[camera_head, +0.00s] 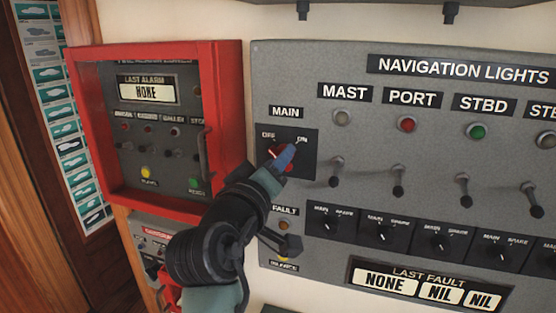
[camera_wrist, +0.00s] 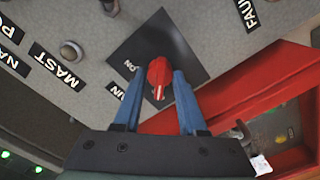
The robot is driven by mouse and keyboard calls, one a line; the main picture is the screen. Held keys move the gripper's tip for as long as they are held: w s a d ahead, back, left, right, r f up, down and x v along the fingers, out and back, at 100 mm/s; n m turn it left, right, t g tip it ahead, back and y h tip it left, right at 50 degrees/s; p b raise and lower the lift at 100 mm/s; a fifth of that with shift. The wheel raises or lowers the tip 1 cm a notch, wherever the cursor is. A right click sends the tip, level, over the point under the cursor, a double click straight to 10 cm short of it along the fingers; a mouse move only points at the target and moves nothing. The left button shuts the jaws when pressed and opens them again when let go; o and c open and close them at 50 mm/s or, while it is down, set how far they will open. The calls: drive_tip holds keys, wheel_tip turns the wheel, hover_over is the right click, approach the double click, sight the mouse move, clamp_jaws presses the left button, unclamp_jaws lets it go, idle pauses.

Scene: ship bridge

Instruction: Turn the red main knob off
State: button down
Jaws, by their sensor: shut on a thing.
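The red main knob (camera_head: 274,154) sits on a black square plate (camera_head: 304,166) under the MAIN label. OFF is printed at the plate's upper left and ON at its upper right. My gripper (camera_head: 285,156) is shut on the knob, its blue fingers partly covering it. In the wrist view the knob (camera_wrist: 159,72) stands between the two fingers (camera_wrist: 157,84). A white line on the knob shows at its lower end there; in the head view it lies on the upper-left side, towards OFF. The fingers hide part of the plate.
The grey navigation lights panel (camera_head: 300,75) has several toggle levers right of the knob, the nearest (camera_head: 337,172) close by. A red-framed alarm box (camera_head: 225,120) juts out to the left. A FAULT lamp (camera_head: 285,226) is below the plate.

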drive_tip(key=shift+c, duration=2.3)
unclamp_jaws()
drive_tip(key=b+v, duration=0.5)
drive_tip(key=v, duration=0.8)
drive_tip(key=shift+r, duration=0.1)
